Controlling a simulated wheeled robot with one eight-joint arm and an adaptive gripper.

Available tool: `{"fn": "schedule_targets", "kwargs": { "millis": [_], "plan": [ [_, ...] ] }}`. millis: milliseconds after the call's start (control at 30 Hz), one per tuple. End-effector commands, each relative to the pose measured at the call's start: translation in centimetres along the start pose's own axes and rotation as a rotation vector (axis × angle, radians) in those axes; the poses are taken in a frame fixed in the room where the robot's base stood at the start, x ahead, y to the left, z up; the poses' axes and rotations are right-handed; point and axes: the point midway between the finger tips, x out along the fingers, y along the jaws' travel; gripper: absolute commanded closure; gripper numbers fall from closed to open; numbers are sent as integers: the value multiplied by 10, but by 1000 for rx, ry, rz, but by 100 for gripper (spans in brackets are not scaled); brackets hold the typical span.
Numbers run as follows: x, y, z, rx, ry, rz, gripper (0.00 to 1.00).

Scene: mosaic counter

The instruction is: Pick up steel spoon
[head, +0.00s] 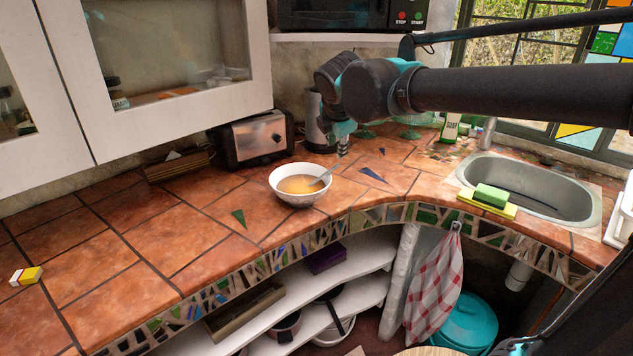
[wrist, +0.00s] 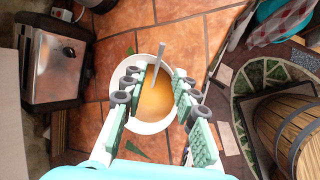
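The steel spoon (head: 325,175) stands leaning in a white bowl (head: 286,195) of orange soup on the tiled counter. Its handle sticks up over the bowl's right rim. In the wrist view the spoon (wrist: 158,65) shows between the fingers, with the bowl (wrist: 146,126) below them. My gripper (head: 343,150) hangs above and slightly behind the bowl, pointing down. In the wrist view my gripper (wrist: 158,92) has its two green-padded fingers wide apart, with nothing held between them. The spoon's lower end is hidden in the soup.
A toaster (head: 252,140) and a kettle (head: 316,125) stand behind the bowl. A sink (head: 545,190) with a green sponge (head: 491,195) at its edge lies to the right. The counter left of the bowl is mostly clear, with a small yellow-and-white block (head: 27,275) at far left.

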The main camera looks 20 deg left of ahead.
Motion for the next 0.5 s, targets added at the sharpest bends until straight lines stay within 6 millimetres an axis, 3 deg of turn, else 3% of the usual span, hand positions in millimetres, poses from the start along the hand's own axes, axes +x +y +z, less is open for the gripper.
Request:
{"fn": "schedule_targets", "kwargs": {
  "millis": [500],
  "plan": [
    [95,0,1,-1,-1,0,71]
  ]
}}
